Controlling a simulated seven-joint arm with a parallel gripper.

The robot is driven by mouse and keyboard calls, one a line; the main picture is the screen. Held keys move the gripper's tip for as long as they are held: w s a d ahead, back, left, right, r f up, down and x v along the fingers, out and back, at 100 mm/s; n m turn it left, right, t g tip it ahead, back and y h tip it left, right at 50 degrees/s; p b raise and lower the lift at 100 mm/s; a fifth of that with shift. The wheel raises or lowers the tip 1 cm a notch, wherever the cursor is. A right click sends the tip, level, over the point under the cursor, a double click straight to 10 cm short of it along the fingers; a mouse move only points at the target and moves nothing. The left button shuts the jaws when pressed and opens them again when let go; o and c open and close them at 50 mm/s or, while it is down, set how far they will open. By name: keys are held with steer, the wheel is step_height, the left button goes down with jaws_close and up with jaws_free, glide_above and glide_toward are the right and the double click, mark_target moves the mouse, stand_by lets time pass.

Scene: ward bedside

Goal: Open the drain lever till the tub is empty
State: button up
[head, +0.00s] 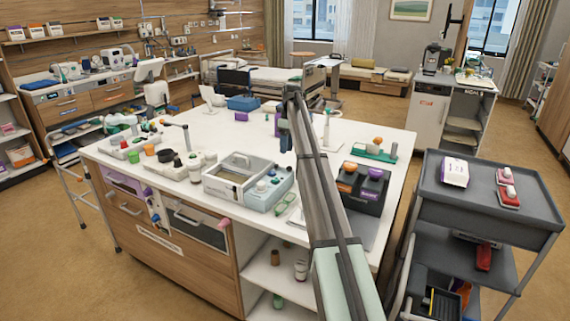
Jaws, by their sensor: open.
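A pale grey box-like tub (226,184) with a clear-looking top stands near the front edge of the white island counter. A light blue-grey unit (268,192) with a rounded knob adjoins its right side. I cannot pick out a drain lever for certain, and the water level cannot be made out. A small green item (286,204) lies just right of the unit. My gripper (287,148) hangs from the arm's far end, behind and to the right of the tub, apart from it. It is open, with nothing visible in it.
A dark box (362,186) with orange and purple tops stands right of my arm, partly hidden by it. A green stand (374,150) is behind it. Bottles and a black pot (168,158) crowd the left. A grey trolley (485,205) stands at right. Some white counter behind the tub is bare.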

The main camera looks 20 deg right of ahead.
steer(key=f, duration=0.4)
steer(key=s+a+f, duration=0.1)
steer(key=f, duration=0.2)
jaws_close()
stand_by(0.4)
